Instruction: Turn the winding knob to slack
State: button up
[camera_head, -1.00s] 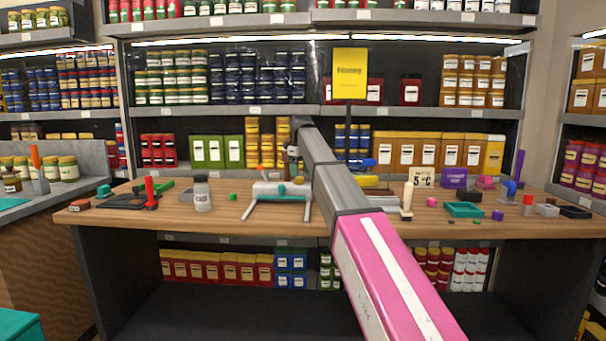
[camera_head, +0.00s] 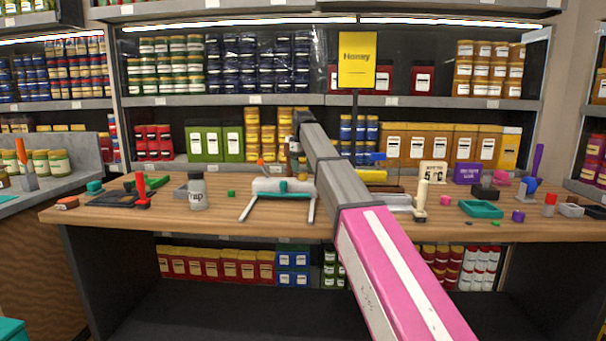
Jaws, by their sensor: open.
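A white device on two splayed grey legs (camera_head: 268,186) stands near the middle of the wooden table. A small teal knob-like part (camera_head: 283,187) shows on its front; I cannot tell for sure that it is the winding knob. My arm reaches over the table from the lower right. My gripper (camera_head: 294,163) hangs at its far end, just above and behind the white device, small and partly hidden. It is open and looks apart from the teal part. No contact can be made out.
The wooden table (camera_head: 400,231) is crowded. At left are a red-handled tool (camera_head: 142,192) and a grey-lidded jar (camera_head: 197,192). At right are a cream-handled tool (camera_head: 421,198) and a teal tray (camera_head: 480,209). Stocked shelves stand behind. The table's front edge is mostly clear.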

aim_at(303, 176)
jog(key=shift+f, duration=1.5)
jog(key=c, duration=0.9)
jog(key=shift+n, duration=0.3)
